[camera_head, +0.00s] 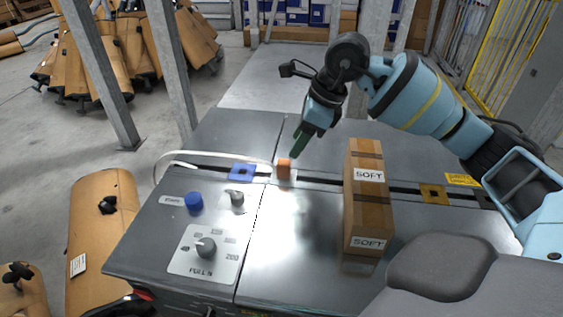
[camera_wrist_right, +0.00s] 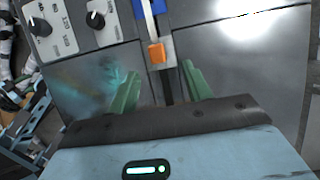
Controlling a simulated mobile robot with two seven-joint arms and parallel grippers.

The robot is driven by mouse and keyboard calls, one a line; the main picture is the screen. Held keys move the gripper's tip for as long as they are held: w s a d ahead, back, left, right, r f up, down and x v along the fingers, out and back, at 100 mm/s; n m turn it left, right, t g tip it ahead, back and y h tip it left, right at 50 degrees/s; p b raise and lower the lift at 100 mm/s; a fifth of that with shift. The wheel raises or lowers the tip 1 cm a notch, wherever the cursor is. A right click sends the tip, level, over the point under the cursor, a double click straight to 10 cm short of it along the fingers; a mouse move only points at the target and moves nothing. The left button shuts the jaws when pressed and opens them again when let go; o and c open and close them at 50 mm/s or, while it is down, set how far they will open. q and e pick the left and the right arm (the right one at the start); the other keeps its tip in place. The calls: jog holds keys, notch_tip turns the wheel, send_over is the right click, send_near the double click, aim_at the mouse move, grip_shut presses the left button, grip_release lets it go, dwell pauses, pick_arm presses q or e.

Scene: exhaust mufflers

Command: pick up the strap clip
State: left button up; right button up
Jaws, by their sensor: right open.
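The strap clip (camera_head: 284,168) is a small orange block at the end of a thin white strap (camera_head: 215,155), beside the slot across the grey bench. In the right wrist view the orange clip (camera_wrist_right: 156,53) shows just beyond and between the green fingertips. My right gripper (camera_head: 298,150) points down just above and slightly right of the clip in the head view. Its green fingers (camera_wrist_right: 160,76) are apart, with nothing between them. My left gripper is not in view.
A tall brown box marked SOFT (camera_head: 364,210) stands on the bench (camera_head: 290,240) right of the clip.

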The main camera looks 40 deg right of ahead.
aim_at(284, 161)
jog(key=shift+a+f, duration=0.4)
jog(key=shift+f, duration=0.35)
jog(key=shift+w+b+x, duration=0.1)
jog(key=shift+b+x, duration=0.35)
jog(key=shift+x, duration=1.1)
jog(key=shift+w+b+x, duration=0.15)
jog(key=shift+b+x, duration=0.3)
jog(key=shift+x, duration=1.15)
jog(key=shift+a+r, duration=0.1)
jog(key=shift+r, duration=0.05)
jog(key=c, duration=1)
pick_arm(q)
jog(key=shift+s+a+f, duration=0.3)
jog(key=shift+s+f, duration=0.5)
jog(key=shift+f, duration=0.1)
pick_arm(e)
jog(key=shift+r, duration=0.1)
